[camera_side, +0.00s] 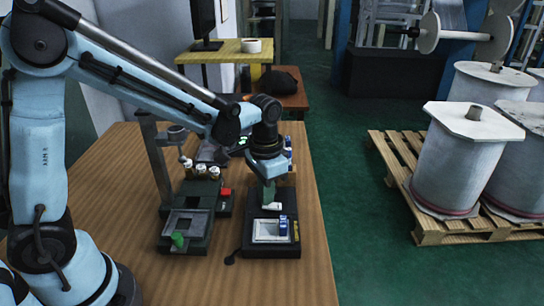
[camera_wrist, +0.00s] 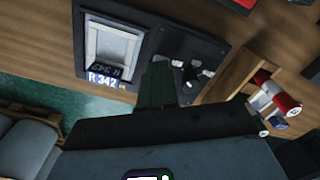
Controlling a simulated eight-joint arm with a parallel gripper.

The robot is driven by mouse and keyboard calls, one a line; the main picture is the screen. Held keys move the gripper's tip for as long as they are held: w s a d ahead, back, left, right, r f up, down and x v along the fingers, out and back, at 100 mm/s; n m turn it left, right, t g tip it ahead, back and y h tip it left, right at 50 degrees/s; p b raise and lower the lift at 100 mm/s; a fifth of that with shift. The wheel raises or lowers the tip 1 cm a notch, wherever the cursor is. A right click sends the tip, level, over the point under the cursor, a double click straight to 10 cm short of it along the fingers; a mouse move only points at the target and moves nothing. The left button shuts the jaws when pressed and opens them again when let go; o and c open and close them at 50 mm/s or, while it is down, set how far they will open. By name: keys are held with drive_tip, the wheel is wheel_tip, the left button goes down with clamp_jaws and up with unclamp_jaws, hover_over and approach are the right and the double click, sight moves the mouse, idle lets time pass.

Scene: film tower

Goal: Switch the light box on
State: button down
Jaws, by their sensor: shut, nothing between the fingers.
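The light box (camera_side: 250,243) is a black case on the wooden table, with a pale framed panel (camera_side: 268,231) on top. My gripper (camera_side: 269,194) points down over the back part of the box, behind the panel. In the wrist view its dark green fingers (camera_wrist: 157,84) are shut and empty, close to small white and dark fittings (camera_wrist: 188,76) on the box. Whether they touch is unclear.
Left of the light box stands a dark device with a grey tray (camera_side: 186,223), a green knob (camera_side: 178,240), a red button (camera_side: 226,191) and an upright column (camera_side: 154,160). The table's front is clear.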

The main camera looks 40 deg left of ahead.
drive_tip(key=shift+f, duration=0.45)
drive_tip(key=shift+r, duration=3.55)
drive_tip(key=shift+s, duration=0.1)
drive_tip(key=s+a+r+n+t, duration=0.2)
drive_tip(key=s+a+n+t, duration=0.1)
drive_tip(key=s+t, duration=0.4)
drive_tip(key=shift+s+a+r, duration=0.2)
drive_tip(key=shift+s+a, duration=0.4)
drive_tip(key=shift+s, duration=0.2)
